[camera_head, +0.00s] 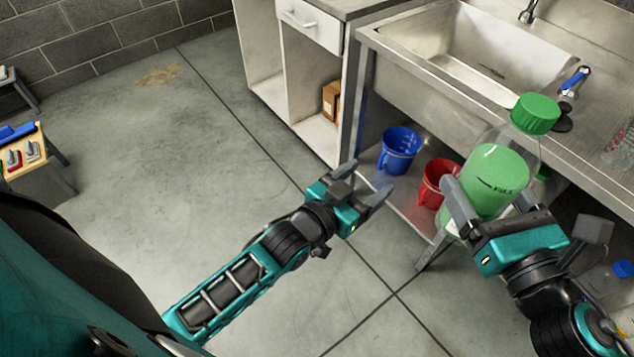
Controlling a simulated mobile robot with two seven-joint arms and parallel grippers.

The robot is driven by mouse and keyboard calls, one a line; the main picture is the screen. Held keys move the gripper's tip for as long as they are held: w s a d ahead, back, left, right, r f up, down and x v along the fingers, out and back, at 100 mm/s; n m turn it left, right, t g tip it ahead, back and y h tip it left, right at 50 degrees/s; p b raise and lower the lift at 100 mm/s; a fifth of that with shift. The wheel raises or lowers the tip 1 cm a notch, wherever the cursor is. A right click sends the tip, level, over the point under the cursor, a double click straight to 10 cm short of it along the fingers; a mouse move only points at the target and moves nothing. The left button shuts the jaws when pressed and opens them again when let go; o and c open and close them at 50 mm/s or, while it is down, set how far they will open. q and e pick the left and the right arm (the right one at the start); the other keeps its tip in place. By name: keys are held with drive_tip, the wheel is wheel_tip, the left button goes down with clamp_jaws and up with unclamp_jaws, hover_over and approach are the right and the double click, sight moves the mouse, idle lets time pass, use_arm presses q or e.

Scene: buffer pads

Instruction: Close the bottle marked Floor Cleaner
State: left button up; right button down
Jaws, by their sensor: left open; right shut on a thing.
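A clear bottle (493,178) with green liquid and a "FILL" line mark is held in my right gripper (487,212), which is shut around its lower body. The bottle is tilted slightly and is in front of the sink unit. A green cap (535,113) sits at the top of the bottle; I cannot tell whether it is tight. No "Floor Cleaner" label is readable on the side I see. My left gripper (366,184) is open and empty, to the left of the bottle and lower in the picture.
A steel sink (390,42) with a tap stands behind the bottle. A blue bucket (399,150) and a red bucket (436,183) are on its lower shelf. A clear bottle (618,150) lies at the right edge. A white cabinet (305,80) is at the back. Open floor lies left.

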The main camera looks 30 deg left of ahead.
drive_tip(key=shift+r, duration=0.15)
use_arm(q)
drive_tip(key=s+a+f+n+g+y, duration=0.1)
drive_tip(key=s+a+f+g, duration=0.4)
drive_tip(key=s+f, duration=0.6)
drive_tip(key=shift+s+a+y, duration=0.5)
drive_tip(key=shift+s+y, duration=0.3)
use_arm(e)
drive_tip(key=shift+r, duration=0.15)
